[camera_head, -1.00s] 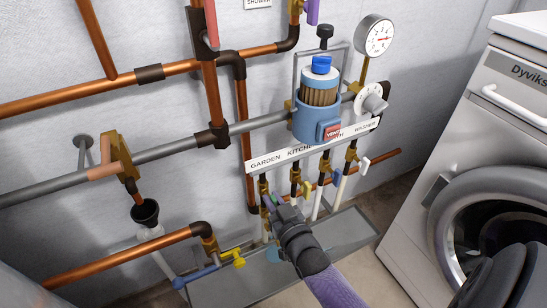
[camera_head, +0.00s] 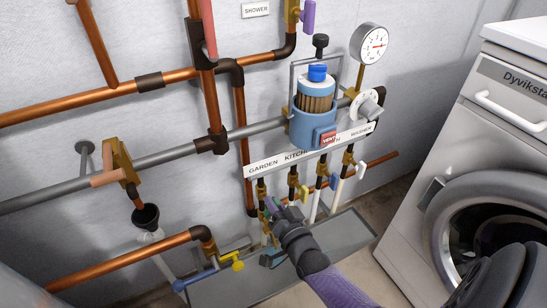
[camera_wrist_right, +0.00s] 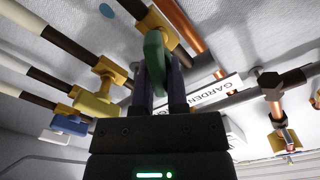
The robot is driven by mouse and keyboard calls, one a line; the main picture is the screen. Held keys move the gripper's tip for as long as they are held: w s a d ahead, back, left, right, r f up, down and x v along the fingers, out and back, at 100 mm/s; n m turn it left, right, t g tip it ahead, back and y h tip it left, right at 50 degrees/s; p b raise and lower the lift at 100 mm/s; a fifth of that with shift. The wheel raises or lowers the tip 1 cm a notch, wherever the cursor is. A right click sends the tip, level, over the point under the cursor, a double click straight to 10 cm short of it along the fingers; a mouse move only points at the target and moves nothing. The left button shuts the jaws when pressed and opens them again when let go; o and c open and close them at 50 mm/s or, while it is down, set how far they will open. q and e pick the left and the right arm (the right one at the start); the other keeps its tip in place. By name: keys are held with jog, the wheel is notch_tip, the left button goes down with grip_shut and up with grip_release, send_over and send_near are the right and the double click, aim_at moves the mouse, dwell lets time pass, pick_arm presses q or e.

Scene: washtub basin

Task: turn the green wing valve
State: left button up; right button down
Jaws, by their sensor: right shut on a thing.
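The green wing valve (camera_wrist_right: 155,55) sits on a brass body (camera_wrist_right: 158,28) at the top of the wrist view. My right gripper (camera_wrist_right: 160,85) is shut on its wing, with a purple finger on either side. In the head view my right gripper (camera_head: 276,208) reaches up from the bottom to the GARDEN end of the label strip, and only a little green (camera_head: 267,204) shows beside the fingers. My left gripper is not in view.
A yellow wing valve (camera_wrist_right: 98,105) and a blue one (camera_wrist_right: 68,125) are on neighbouring pipes. The label strip (camera_head: 262,170), a blue filter housing (camera_head: 312,128) and a pressure gauge (camera_head: 370,43) are above. A grey basin (camera_head: 345,238) lies below; a washing machine (camera_head: 480,130) stands right.

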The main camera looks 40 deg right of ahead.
jog(key=m, duration=0.2)
jog(key=shift+d+f+m, duration=0.1)
jog(key=shift+f+m, duration=0.05)
jog(key=shift+m, duration=0.25)
jog(key=m, duration=0.2)
jog(key=shift+s+d+f+m, duration=0.1)
jog(key=shift+f+m, duration=0.05)
jog(key=shift+m, duration=0.25)
jog(key=shift+f+m+b, duration=0.1)
jog(key=shift+m+b, duration=0.3)
jog(key=shift+m, duration=0.4)
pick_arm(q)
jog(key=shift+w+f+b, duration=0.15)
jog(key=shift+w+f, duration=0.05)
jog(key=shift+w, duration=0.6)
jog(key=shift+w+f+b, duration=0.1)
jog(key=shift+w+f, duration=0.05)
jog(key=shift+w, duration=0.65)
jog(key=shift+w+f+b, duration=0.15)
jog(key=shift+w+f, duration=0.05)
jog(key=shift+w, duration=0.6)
pick_arm(e)
jog(key=shift+d+f+m, duration=0.1)
jog(key=shift+f+m, duration=0.1)
jog(key=shift+m, duration=1.9)
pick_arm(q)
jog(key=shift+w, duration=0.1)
